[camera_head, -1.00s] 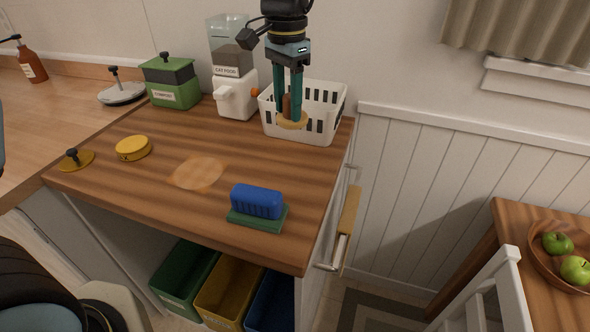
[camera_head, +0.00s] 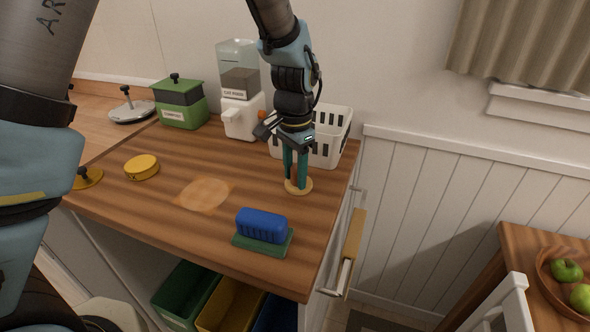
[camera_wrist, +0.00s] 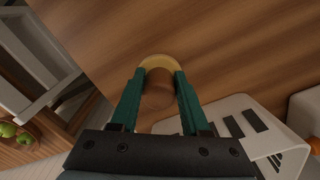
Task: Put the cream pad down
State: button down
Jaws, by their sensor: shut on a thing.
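The cream pad (camera_head: 309,187) is a round tan disc with a brown handle, low over the wooden counter in front of the white basket. My gripper (camera_head: 296,182) is shut on its handle from above, with the teal fingers pointing down. In the wrist view, the pad's rim (camera_wrist: 158,60) shows beyond the fingertips (camera_wrist: 159,76), with the brown handle between them. I cannot tell whether the pad touches the counter (camera_head: 225,235).
The white basket (camera_head: 338,135) stands just behind my gripper. A blue brush (camera_head: 262,224) on a green base lies in front. The counter's right edge is near.

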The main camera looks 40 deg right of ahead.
aim_at(295, 168)
jog(key=shift+f, duration=0.1)
jog(key=shift+c, duration=1.9)
grip_release()
notch_tip(295, 168, up, 12)
jog(key=b, duration=0.2)
